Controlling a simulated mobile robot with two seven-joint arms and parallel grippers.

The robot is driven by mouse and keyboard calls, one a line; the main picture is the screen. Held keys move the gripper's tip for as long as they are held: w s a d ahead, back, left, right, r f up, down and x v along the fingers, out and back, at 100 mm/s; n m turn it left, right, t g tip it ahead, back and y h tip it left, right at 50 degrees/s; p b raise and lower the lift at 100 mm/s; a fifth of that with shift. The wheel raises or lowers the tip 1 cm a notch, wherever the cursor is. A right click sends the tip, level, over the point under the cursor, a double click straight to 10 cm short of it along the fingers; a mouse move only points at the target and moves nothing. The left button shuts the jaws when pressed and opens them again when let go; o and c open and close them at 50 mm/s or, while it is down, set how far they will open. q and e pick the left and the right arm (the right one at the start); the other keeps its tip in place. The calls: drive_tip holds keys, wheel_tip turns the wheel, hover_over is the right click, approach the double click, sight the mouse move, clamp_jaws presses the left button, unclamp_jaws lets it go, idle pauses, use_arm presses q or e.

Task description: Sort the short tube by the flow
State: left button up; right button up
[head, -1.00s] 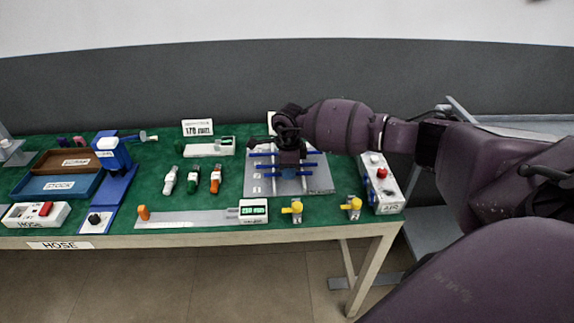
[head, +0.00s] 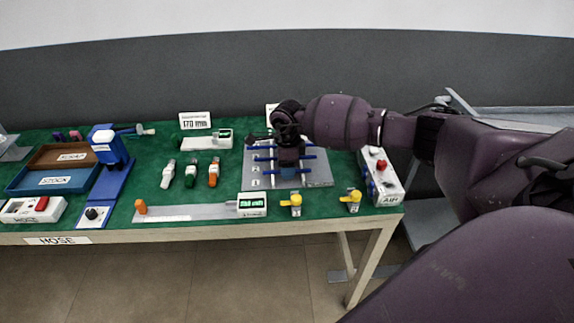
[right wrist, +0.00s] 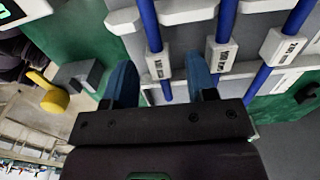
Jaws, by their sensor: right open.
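Several blue tubes (head: 310,171) with white tags lie side by side across a grey rack (head: 318,182). In the head view my right gripper (head: 289,162) is low over the rack and hides the middle of the tubes. In the right wrist view its two blue fingertips (right wrist: 161,82) are apart, with one tagged blue tube (right wrist: 151,30) running between them. Another tube (right wrist: 228,20) lies just right of the right finger. I cannot tell which tube is the short one. My left gripper is not in view.
A brown scrap tray (head: 88,155) and a blue stock tray (head: 30,180) stand at the left. A length gauge (head: 185,214) lies along the front edge. Two yellow-handled valves (head: 291,201) and a white air box (head: 381,180) are near the right end. Green mat is bare around the markers.

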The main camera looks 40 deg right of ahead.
wheel_tip(320, 180, up, 11)
drive_tip(key=p, duration=0.1)
idle(0.6)
drive_tip(key=shift+a+f, duration=0.1)
drive_tip(key=shift+f, duration=0.05)
